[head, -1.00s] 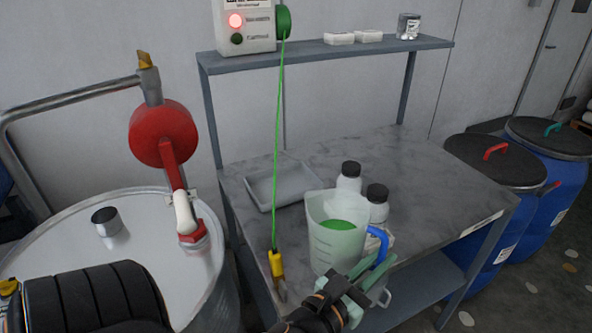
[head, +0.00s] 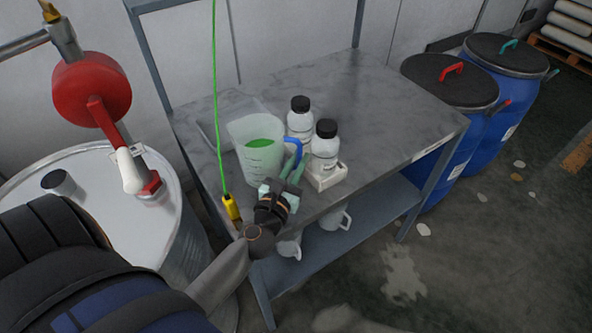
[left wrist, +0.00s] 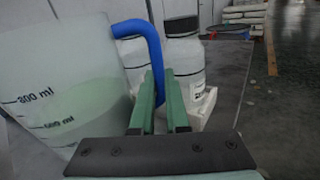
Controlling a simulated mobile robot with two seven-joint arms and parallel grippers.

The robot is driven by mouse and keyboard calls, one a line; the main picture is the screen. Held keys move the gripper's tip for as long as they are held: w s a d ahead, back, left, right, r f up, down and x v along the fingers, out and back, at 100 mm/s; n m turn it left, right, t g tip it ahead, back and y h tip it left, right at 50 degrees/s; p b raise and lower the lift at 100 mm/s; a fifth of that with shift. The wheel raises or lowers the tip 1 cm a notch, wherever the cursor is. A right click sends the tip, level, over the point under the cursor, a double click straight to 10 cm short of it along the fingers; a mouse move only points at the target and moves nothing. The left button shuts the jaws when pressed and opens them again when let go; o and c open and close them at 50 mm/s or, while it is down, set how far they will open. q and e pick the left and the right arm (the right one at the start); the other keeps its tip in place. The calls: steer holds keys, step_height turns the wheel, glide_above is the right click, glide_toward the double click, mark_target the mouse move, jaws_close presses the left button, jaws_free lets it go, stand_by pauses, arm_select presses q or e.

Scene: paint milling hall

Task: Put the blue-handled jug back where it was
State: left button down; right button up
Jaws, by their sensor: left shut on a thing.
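The blue-handled jug (head: 258,165) is translucent, holds green liquid and looks about upright. In the head view it is over the left front part of the grey table (head: 395,100). I cannot tell whether its base touches the top. My left gripper (head: 293,168) comes from the front and is shut on the jug's blue handle. The left wrist view shows the green fingers (left wrist: 160,103) at the lower end of the blue handle (left wrist: 150,40), with the jug's marked wall (left wrist: 60,90) to the left. My right gripper is in neither view.
Two white bottles with black caps (head: 300,120) (head: 325,150) stand close right of the jug, by a white tray (head: 330,177). A grey tray (head: 210,125) lies behind the jug. A yellow clamp (head: 231,207) on a green cable hangs at the left. Other jugs (head: 335,219) sit on the lower shelf.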

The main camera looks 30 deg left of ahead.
arm_select(q)
steer(key=shift+f+b, duration=1.7)
steer(key=shift+f, duration=0.6)
steer(key=shift+f, duration=0.2)
steer(key=c, duration=0.9)
jaws_free()
